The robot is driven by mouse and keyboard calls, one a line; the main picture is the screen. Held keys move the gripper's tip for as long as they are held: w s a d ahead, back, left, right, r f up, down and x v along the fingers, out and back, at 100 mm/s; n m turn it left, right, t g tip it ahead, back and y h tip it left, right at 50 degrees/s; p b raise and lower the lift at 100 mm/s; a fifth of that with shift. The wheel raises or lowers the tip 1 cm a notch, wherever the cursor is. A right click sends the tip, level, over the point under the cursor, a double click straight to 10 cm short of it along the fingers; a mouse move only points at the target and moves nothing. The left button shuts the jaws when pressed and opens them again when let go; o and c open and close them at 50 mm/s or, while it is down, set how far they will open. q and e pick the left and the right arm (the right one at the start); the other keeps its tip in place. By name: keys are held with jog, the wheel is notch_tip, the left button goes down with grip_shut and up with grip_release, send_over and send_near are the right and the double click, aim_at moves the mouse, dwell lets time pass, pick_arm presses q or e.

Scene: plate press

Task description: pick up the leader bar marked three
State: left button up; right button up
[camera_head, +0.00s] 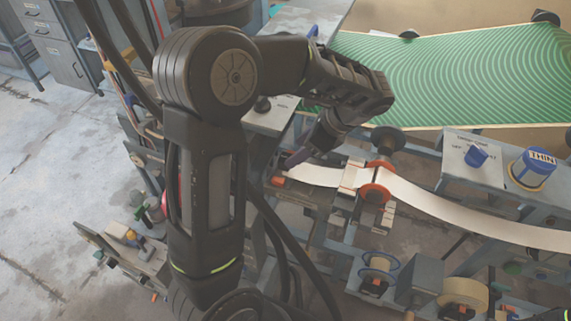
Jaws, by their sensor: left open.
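My left arm fills the left and middle of the head view and hides much behind it. My left gripper (298,158) is open, at the end of the arm, pointing down and to the left. It is close above the left end of a white strip (455,210). The strip runs left through a holder with orange discs (374,193). A small orange piece (277,181) shows near the strip's left end. I cannot make out a bar marked three; the view is too small to read such a mark.
A green patterned sheet (470,75) lies on a frame at the back right. A blue knob (476,155) and a blue-lidded pot marked THIN (534,168) stand at the right. Bare floor (60,170) lies at the left.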

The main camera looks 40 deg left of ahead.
pick_arm(q)
jog(key=shift+p+x, duration=0.7)
jog(key=shift+x, duration=1.9)
jog(key=shift+d, duration=0.1)
jog(key=shift+c, duration=0.2)
grip_shut()
